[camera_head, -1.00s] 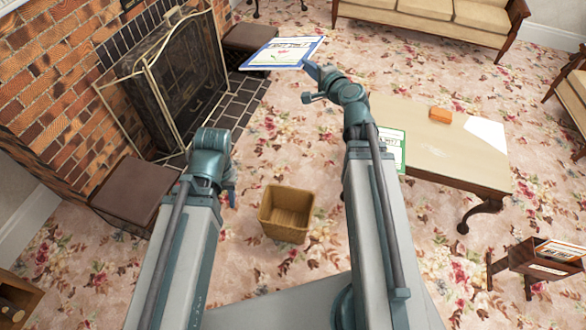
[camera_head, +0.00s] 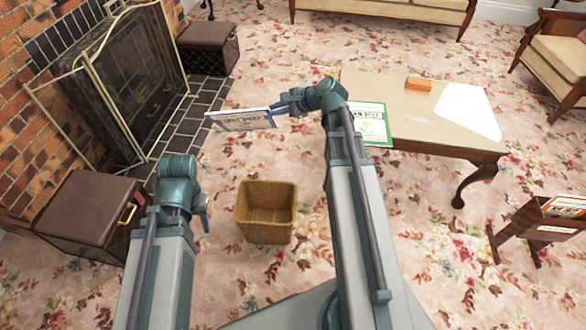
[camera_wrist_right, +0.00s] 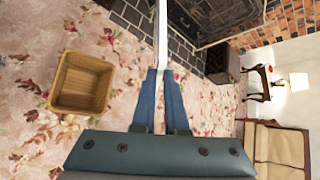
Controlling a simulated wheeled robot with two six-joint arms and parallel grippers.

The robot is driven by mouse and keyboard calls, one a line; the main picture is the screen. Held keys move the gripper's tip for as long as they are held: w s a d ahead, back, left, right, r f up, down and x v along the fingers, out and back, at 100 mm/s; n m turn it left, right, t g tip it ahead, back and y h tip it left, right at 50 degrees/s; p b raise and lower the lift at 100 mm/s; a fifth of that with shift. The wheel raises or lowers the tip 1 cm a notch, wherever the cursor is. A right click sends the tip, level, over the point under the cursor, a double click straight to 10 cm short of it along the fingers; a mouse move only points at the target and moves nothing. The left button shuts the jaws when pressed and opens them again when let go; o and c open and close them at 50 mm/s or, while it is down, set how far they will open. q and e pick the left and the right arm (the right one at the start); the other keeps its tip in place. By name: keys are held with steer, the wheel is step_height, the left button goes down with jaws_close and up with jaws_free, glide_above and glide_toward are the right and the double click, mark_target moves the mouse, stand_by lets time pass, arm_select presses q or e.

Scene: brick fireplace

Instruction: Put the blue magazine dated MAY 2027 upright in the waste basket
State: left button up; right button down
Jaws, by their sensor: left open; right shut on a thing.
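My right gripper (camera_head: 280,107) is shut on one end of the blue-bordered magazine (camera_head: 240,119) and holds it in the air, beyond the waste basket. The cover shows foreshortened and its date is too small to read. In the right wrist view the magazine (camera_wrist_right: 162,35) shows edge-on as a thin white strip between the fingers (camera_wrist_right: 160,75). The woven tan waste basket (camera_head: 265,233) stands on the carpet, apart from the magazine, and looks empty. It also shows in the right wrist view (camera_wrist_right: 80,107). My left gripper (camera_head: 204,212) is open, left of the basket.
A low table (camera_head: 400,104) on the right holds a green-bordered magazine (camera_head: 373,126), an orange block (camera_head: 419,84) and a white sheet (camera_head: 468,112). A brown box seat (camera_head: 90,205) and the fireplace screen (camera_head: 128,88) are on the left. A magazine stand (camera_head: 535,225) is at right.

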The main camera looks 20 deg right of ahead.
steer(key=s+d+f+m+g+y+b, duration=0.1)
steer(key=s+f+m+b, duration=0.1)
steer(key=f+b, duration=0.4)
steer(key=s+d+f+m+g+b, duration=0.2)
steer(key=f+b, duration=0.4)
steer(key=f, duration=0.4)
steer(key=shift+s+d+f+g+y+b, duration=0.3)
steer(key=shift+s+f+y, duration=0.1)
steer(key=shift+s, duration=0.2)
steer(key=shift+f, duration=0.15)
step_height(320, 180, down, 22)
steer(key=b, duration=2.2)
steer(key=c, duration=0.9)
jaws_free()
steer(key=shift+o, duration=0.2)
steer(key=p+v, duration=0.9)
steer(key=v, duration=0.4)
steer(key=shift+s+r, duration=0.15)
steer(key=shift+r, duration=0.15)
